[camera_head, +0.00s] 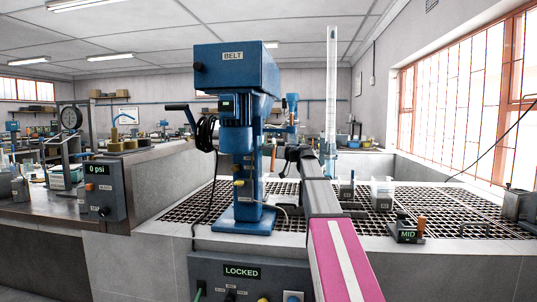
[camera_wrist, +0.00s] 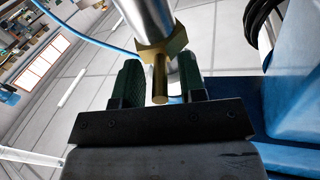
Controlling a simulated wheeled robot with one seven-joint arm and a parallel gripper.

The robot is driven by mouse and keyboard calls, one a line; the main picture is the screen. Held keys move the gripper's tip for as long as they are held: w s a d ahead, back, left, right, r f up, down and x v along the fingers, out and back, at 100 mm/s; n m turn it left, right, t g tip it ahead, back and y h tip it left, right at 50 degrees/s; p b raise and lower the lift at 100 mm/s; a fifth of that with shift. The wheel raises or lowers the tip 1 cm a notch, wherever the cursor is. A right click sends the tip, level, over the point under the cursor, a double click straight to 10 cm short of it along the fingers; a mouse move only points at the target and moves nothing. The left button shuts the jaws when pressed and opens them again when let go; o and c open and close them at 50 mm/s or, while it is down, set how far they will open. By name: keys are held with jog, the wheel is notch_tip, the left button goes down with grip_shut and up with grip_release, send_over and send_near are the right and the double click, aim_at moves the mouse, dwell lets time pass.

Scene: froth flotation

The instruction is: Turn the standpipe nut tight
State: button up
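The standpipe nut, a brass hexagonal piece (camera_wrist: 165,46), sits around the lower end of a silver pipe (camera_wrist: 147,18) in the wrist view. A thin brass stem (camera_wrist: 159,85) comes out of the nut towards my gripper (camera_wrist: 159,78). My gripper's two dark green fingers stand on either side of the stem, with a gap on each side. The gripper is open, and the nut lies just beyond the fingertips. In the head view my arm reaches to the right side of the blue machine marked BELT (camera_head: 236,68), where I cannot make out the nut.
The machine stands on a dark grating (camera_head: 400,205). A tall clear cylinder (camera_head: 331,90) and white containers (camera_head: 382,192) stand behind and right of my arm. A box marked MID (camera_head: 407,232) is at right. A panel reads LOCKED (camera_head: 241,272). Black cable (camera_wrist: 262,20) hangs near the nut.

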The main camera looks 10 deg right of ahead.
grip_shut()
jog(key=shift+s, duration=0.15)
jog(key=shift+s+a+m+t+h, duration=0.25)
jog(key=shift+a+m+t+h, duration=0.05)
jog(key=shift+m+t+h, duration=0.5)
jog(key=shift+s+a+m+t+h, duration=0.3)
jog(key=shift+m+t+h, duration=0.35)
jog(key=shift+t+h, duration=0.15)
jog(key=shift+s+a+m+t+h, duration=0.2)
jog(key=shift+a+m+t+h, duration=0.1)
jog(key=shift+m+t+h, duration=0.55)
jog(key=shift+o, duration=1)
grip_release()
jog(key=v, duration=1)
jog(key=shift+s+d, duration=0.3)
